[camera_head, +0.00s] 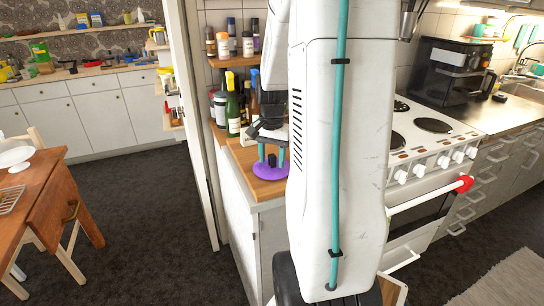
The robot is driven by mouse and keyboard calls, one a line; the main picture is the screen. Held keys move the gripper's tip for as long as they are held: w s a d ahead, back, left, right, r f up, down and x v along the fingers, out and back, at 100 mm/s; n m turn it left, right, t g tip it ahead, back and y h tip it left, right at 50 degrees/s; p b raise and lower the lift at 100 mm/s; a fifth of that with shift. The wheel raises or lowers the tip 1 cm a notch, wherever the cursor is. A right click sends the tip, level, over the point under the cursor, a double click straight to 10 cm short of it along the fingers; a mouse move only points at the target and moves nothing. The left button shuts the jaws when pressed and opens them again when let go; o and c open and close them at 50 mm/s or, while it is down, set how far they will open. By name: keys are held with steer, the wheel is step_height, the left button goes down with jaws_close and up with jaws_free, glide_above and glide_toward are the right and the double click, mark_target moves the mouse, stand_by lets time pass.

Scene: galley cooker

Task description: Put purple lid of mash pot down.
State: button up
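The purple lid (270,172) lies on the wooden top of the narrow counter (241,158), left of my arm. It looks flat, with a small dark knob (272,161) in its middle. My gripper (271,158) is right over the lid, pointing down. Its two teal fingers stand apart, one on each side of the knob, and gaps seem to show between them and the knob. The lid's right edge is close to my arm in the picture. I cannot make out the mash pot; my arm hides much of the cooker.
Bottles (233,108) stand close behind the lid, with spice jars on a shelf (237,60) above. The white cooker (427,135) is right of my arm, with a black coffee machine (451,73) beyond. A wooden table (53,185) is at left; dark floor between is clear.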

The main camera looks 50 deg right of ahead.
mark_target(271, 156)
steer(key=shift+r, duration=0.15)
step_height(271, 156, up, 12)
steer(key=s+a+r+n, duration=0.1)
steer(key=a+n, duration=0.2)
steer(key=a, duration=0.5)
steer(key=a+r+n, duration=0.2)
steer(key=a+n, duration=0.1)
steer(key=a, duration=0.5)
steer(key=s+a+f+n+t, duration=0.1)
steer(key=s+a+f+n, duration=0.1)
steer(key=s+a+n, duration=0.7)
steer(key=s+a, duration=0.2)
steer(key=a, duration=0.3)
steer(key=shift+s+a+f, duration=0.2)
steer(key=shift+s+f, duration=0.1)
steer(key=shift+f, duration=0.1)
